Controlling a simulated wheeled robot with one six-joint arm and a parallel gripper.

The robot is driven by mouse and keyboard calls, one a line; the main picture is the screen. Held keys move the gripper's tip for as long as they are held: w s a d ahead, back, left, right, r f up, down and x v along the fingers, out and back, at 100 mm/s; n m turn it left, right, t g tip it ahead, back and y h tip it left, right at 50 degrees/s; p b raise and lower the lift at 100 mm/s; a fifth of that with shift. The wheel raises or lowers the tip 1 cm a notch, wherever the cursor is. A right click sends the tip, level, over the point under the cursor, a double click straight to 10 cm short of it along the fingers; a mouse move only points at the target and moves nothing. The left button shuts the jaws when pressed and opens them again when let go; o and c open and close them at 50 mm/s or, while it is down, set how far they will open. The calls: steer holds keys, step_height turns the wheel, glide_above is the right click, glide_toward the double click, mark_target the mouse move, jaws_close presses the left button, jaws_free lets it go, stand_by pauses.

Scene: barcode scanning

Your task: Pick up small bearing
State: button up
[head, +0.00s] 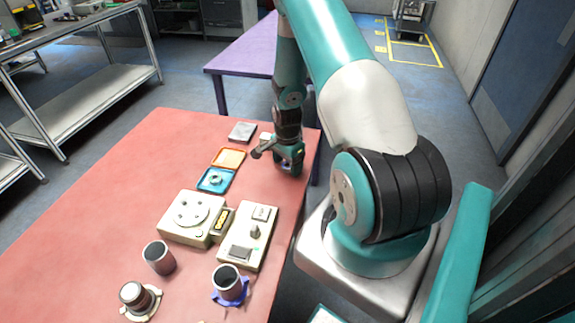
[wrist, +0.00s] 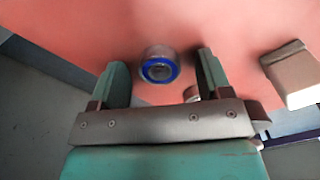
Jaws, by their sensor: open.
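A small bearing (wrist: 160,66), a silver ring with a blue face, shows in the wrist view on the red table. It appears between the two green fingers of my gripper (wrist: 158,70), with space on both sides and no finger touching it. The gripper is open. In the head view my gripper (head: 289,160) points down near the table's right edge, and this bearing cannot be made out there.
A small round metal part (wrist: 192,93) is partly hidden beside the right finger, and a pale box (wrist: 293,73) lies further right. On the red table (head: 110,195) are an orange tray (head: 229,158), a blue tray (head: 205,187) holding a ring, and two devices.

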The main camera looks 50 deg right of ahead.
steer(key=shift+c, duration=0.4)
steer(key=c, duration=0.9)
steer(key=shift+r, duration=0.1)
steer(key=shift+c, duration=0.2)
